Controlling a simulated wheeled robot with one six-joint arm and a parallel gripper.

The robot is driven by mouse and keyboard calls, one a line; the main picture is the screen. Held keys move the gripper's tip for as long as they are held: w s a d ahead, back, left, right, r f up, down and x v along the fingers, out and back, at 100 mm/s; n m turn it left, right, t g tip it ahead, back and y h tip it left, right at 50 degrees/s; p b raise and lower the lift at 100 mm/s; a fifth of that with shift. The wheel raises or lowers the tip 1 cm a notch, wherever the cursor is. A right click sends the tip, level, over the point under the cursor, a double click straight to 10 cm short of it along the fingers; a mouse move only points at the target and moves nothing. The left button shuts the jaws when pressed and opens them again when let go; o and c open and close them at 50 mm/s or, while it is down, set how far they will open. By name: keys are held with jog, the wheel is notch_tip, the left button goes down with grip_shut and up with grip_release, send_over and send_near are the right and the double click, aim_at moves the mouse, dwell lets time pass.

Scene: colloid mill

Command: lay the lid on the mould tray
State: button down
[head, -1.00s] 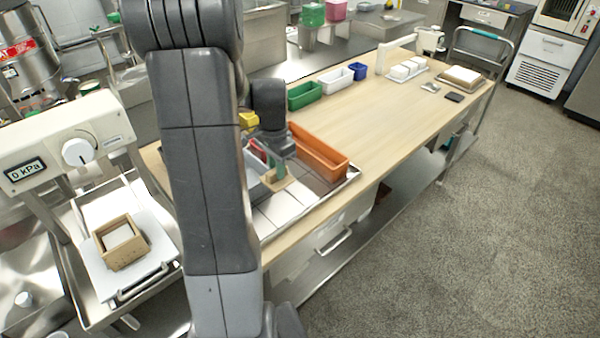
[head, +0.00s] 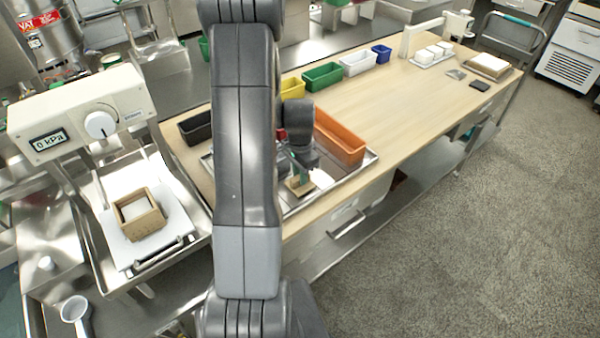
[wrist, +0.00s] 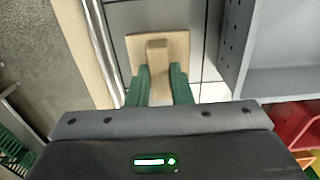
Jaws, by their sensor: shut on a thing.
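My gripper (wrist: 160,68) is shut on the handle block of the lid (wrist: 176,42), a small square pale-wood board, in the wrist view. In the head view my gripper (head: 300,178) and the lid (head: 297,188) are over the front part of a steel tray on the bench; a gap beneath the lid cannot be told. A square wooden mould (head: 152,222) with white filling stands at the left on a white board under the press, well apart from my gripper. I take it as the mould tray; no lid covers it.
An orange bin (head: 340,138) stands just right of my gripper; a grey bin (wrist: 262,85) is beside it in the wrist view. The press head (head: 85,112), reading 0 kPa, overhangs behind the mould. A wooden tray with a white slab (head: 489,64) lies far right. The middle bench is clear.

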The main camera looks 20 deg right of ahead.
jog(key=shift+f, duration=0.15)
jog(key=c, duration=1.3)
grip_release()
notch_tip(320, 180, up, 12)
jog(key=shift+r, duration=0.2)
